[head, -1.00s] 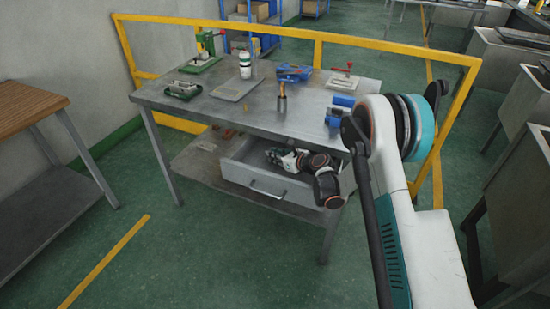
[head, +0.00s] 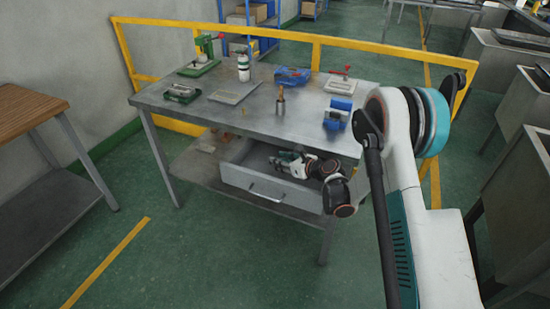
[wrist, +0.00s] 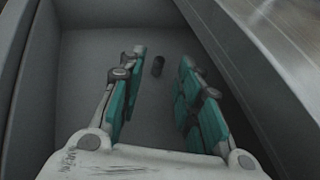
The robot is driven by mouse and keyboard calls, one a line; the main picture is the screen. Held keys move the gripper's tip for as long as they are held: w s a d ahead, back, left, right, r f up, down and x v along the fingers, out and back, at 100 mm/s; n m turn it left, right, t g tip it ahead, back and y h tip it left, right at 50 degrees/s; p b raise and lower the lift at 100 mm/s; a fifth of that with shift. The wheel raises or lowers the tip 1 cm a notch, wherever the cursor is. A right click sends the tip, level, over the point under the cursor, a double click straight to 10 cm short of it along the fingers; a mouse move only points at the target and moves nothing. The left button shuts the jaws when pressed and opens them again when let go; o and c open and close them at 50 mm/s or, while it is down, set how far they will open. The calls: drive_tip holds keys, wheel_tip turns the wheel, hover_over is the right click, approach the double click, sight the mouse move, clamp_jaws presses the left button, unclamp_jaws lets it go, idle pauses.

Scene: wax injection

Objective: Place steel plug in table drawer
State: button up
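A small dark cylinder, which looks like the steel plug (wrist: 158,66), is on the floor of the drawer in the wrist view. The table drawer (head: 262,190) is pulled open under the steel table, and its inside floor (wrist: 85,75) fills much of the wrist view. My gripper (wrist: 160,72) is open, its teal finger pads wide apart. The plug shows between and beyond the fingertips, touching neither. In the head view my gripper (head: 283,160) reaches into the drawer from the right; the plug cannot be made out there.
The table (head: 215,110) above carries a spray bottle (head: 243,68), a metal cup with brown tops (head: 281,100), a green press (head: 203,55) and blue tools (head: 292,75). A yellow rail (head: 270,33) runs behind.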

drive_tip(key=p+v, duration=0.1)
drive_tip(key=v, duration=0.6)
drive_tip(key=shift+s+d+p, duration=0.1)
drive_tip(key=shift+s+p, duration=0.05)
drive_tip(key=shift+p, duration=0.15)
drive_tip(key=s+d+r+n+h, duration=0.1)
drive_tip(key=s+d+r+n, duration=0.1)
drive_tip(key=s+r+n, duration=0.35)
drive_tip(key=s+d+r+n+g+h, duration=0.1)
drive_tip(key=s+d+r+n+h, duration=0.15)
drive_tip(key=r, duration=0.55)
drive_tip(key=s+d+r+n+h, duration=0.1)
drive_tip(key=s+d+r+n, duration=0.1)
drive_tip(key=s+r+n, duration=0.35)
drive_tip(key=s+d+r+n+h, duration=0.1)
drive_tip(key=s+d+r+n, duration=0.1)
drive_tip(key=s, duration=0.6)
drive_tip(key=s+d+r+n+h, duration=0.2)
drive_tip(key=s+d+n, duration=0.3)
drive_tip(key=s, duration=0.3)
drive_tip(key=s+d+r+n+h, duration=0.2)
drive_tip(key=s+d+n, duration=0.2)
drive_tip(key=s+n, duration=0.2)
drive_tip(key=s, duration=0.2)
drive_tip(key=shift+s+g, duration=0.4)
drive_tip(key=shift+d+r+h, duration=0.1)
drive_tip(key=shift+h, duration=0.15)
